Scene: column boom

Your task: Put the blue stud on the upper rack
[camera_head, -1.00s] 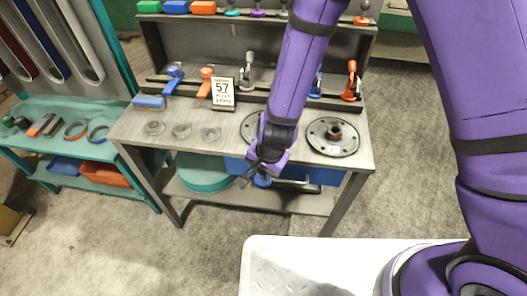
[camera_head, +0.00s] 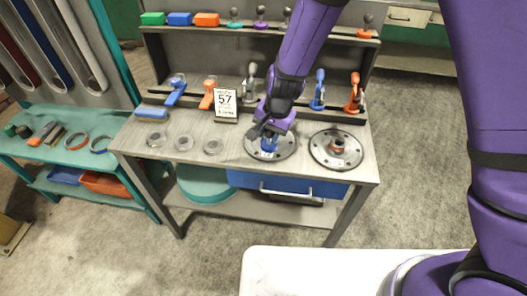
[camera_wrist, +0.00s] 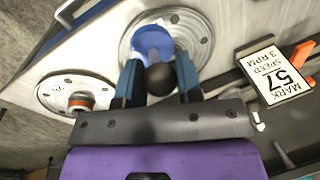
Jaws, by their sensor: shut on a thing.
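The blue stud (camera_head: 268,145) has a dark ball knob and a round blue base. My gripper (camera_head: 268,132) is shut on it by the knob, over the left round flange plate (camera_head: 288,148). In the wrist view the blue base (camera_wrist: 152,40) lies beyond the knob, between the two fingers. I cannot tell whether the base touches the plate. The upper rack (camera_head: 220,31) is the long shelf along the top of the bench back. It bears green, blue and orange blocks at left and several studs with dark knobs towards the right. My arm hides part of it.
A second flange plate (camera_head: 323,157) lies at right. A "57" sign (camera_head: 226,103) stands left of my gripper. Toggle clamps, among them a blue one (camera_head: 318,92) and an orange one (camera_head: 354,95), line the bench back. Clear rings (camera_head: 184,143) lie at the left front.

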